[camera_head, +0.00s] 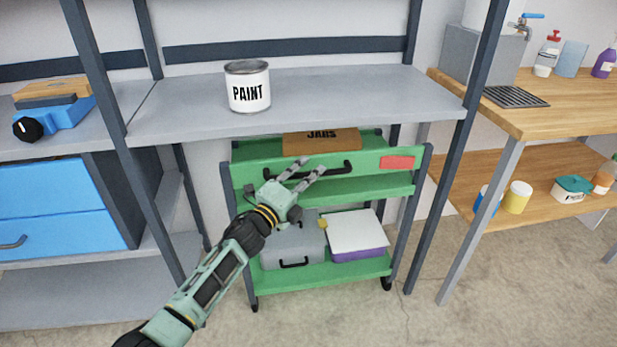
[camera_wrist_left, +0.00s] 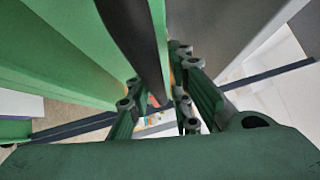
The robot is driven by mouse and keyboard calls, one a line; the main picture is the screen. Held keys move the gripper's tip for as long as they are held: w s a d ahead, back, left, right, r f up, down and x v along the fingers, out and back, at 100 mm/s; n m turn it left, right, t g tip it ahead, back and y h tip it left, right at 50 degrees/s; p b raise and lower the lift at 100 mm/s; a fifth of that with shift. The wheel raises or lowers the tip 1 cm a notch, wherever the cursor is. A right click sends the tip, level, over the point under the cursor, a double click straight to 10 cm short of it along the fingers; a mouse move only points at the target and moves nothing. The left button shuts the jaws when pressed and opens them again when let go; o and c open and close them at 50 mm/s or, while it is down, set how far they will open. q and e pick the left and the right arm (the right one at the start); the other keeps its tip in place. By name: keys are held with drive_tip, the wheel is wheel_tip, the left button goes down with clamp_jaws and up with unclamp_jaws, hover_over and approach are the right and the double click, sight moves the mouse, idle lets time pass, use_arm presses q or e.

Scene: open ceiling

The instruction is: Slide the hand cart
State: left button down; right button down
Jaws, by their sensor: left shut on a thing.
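The green hand cart (camera_head: 380,185) stands under the grey shelf, with dark side posts and casters at its feet. A black handle (camera_head: 338,171) runs across its upper front. My left gripper (camera_head: 309,170) reaches in from the lower left and is shut on the handle. In the left wrist view the dark handle bar (camera_wrist_left: 137,40) passes between the fingers of my left gripper (camera_wrist_left: 160,85), beside the green cart front (camera_wrist_left: 60,60). My right gripper is not in view.
A paint can (camera_head: 248,87) stands on the grey shelf (camera_head: 330,95) above the cart. The cart's lower deck holds a grey toolbox (camera_head: 290,253) and a white-and-purple box (camera_head: 356,236). A wooden workbench (camera_head: 550,110) stands at the right. Concrete floor in front is clear.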

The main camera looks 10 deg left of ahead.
use_arm(q)
drive_tip(key=shift+a+f, duration=0.2)
drive_tip(key=shift+f, duration=0.2)
drive_tip(key=c, duration=1.7)
unclamp_jaws()
drive_tip(key=shift+w+f, duration=0.1)
drive_tip(key=shift+w, duration=0.05)
drive_tip(key=shift+c, duration=0.2)
drive_tip(key=shift+r, duration=0.2)
drive_tip(key=v, duration=1.2)
drive_tip(key=shift+d, duration=0.1)
